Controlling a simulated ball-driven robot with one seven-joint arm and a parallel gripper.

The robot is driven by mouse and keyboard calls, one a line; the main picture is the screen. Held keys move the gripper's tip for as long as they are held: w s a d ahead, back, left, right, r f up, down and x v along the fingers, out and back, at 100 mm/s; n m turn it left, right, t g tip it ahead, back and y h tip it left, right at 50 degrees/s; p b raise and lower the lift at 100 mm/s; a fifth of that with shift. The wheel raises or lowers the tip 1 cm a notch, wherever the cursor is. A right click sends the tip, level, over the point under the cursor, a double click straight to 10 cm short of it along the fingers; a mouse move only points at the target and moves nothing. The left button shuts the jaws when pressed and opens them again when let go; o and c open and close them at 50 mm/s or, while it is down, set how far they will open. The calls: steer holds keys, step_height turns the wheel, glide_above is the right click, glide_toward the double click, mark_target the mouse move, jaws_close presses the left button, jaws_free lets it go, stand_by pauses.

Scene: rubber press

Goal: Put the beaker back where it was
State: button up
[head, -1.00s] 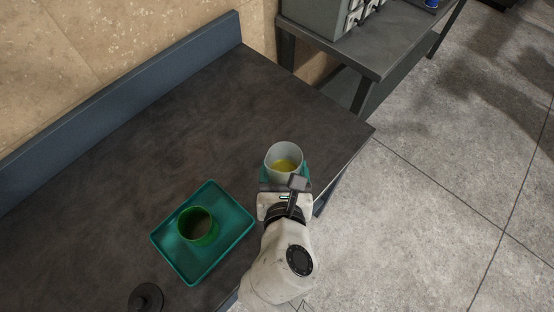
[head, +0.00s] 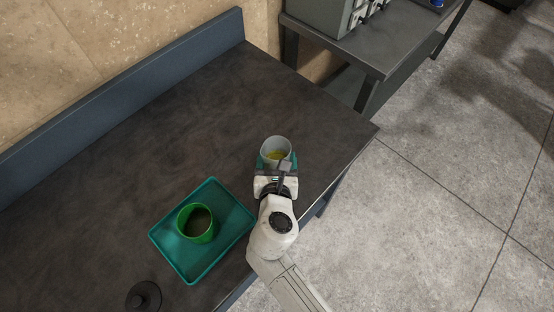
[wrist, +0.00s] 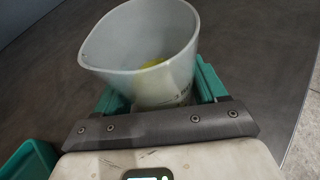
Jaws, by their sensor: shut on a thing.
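A pale translucent beaker (head: 275,147) with a little yellow content is in my gripper (head: 276,163), over the dark bench near its right edge. In the wrist view the beaker (wrist: 140,45) stands between the teal fingers (wrist: 160,92), slightly tilted in the picture, with its spout to the left. My gripper is shut on it. Its base is hidden, so I cannot tell whether it touches the bench.
A teal tray (head: 240,246) with a green cup (head: 196,224) in it lies to the lower left on the bench (head: 130,165). A dark round object (head: 144,297) is at the lower left. The bench behind the beaker is clear. A grey side table (head: 375,50) stands beyond.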

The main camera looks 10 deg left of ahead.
steer(key=shift+f, duration=0.15)
steer(key=o, duration=1.1)
steer(key=shift+o, duration=0.2)
